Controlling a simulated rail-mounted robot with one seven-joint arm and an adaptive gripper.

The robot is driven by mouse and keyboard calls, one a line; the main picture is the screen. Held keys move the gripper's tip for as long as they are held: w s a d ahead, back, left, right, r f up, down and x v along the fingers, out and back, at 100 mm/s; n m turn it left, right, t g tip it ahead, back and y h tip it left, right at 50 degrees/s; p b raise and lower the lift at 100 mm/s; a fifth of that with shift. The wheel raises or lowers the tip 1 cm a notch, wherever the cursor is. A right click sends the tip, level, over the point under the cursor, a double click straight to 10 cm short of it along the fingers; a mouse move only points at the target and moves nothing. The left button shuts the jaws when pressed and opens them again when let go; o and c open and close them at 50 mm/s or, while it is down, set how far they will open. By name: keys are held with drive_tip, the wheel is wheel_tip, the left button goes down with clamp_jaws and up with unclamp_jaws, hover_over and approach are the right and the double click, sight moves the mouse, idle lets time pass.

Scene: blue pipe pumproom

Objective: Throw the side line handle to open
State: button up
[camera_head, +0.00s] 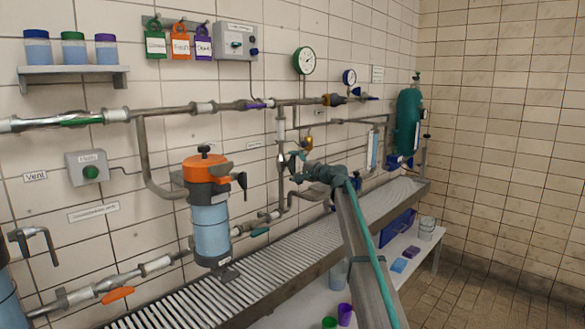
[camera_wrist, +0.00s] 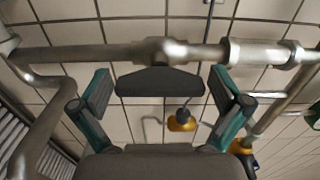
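A dark grey, bar-shaped handle (camera_wrist: 158,82) sits on a valve body of a metal pipe in the wrist view; I take it for the side line handle. Its bar lies along the pipe. My gripper (camera_wrist: 166,92) is open, with one teal finger to each side of the handle. Nothing is between the fingers that I can see being gripped, and the remaining gap in depth is hard to judge. In the head view my gripper (camera_head: 297,167) is at the thin vertical pipe (camera_head: 281,130), where the handle is too small to make out clearly.
A brass-coloured fitting (camera_wrist: 181,122) shows beyond the handle, also in the head view (camera_head: 308,143). An orange-topped filter (camera_head: 207,205) stands left of my gripper. A slatted drain shelf (camera_head: 245,290) runs below. Gauges (camera_head: 304,61) and a green cylinder (camera_head: 408,122) are on the wall.

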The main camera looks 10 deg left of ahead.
drive_tip(key=v, duration=1.2)
idle(0.4)
